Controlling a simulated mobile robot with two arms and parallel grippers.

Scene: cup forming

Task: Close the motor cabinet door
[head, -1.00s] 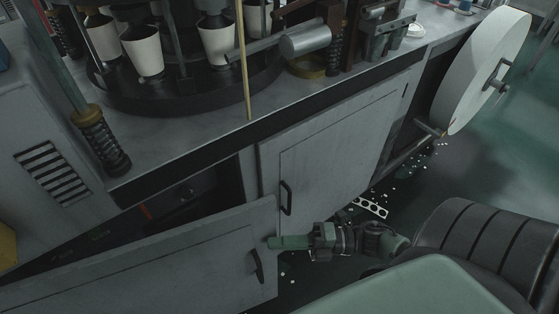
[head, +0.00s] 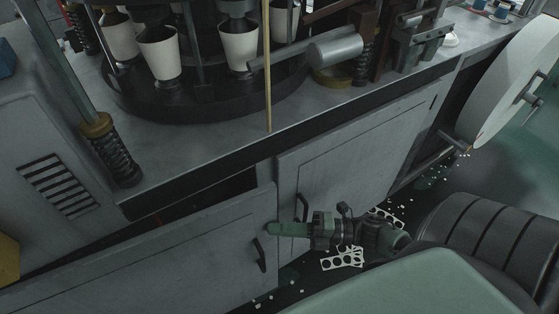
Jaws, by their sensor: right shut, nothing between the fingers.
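The motor cabinet door (head: 170,252) is a grey panel with a dark handle (head: 259,255) near its right edge, at the lower left of the head view. It stands slightly ajar, with a dark gap along its top edge. My right gripper (head: 272,229) is shut and empty, its green fingertips at the door's right edge, above and right of the handle. They look to touch the door or lie very near it. My left gripper is not in view.
A second grey door (head: 345,165) with its own handle (head: 303,207) is to the right, behind my right gripper. Above is the machine top with white cups (head: 160,52). Punched scrap (head: 342,258) lies on the floor, and a large white reel (head: 510,80) stands at right.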

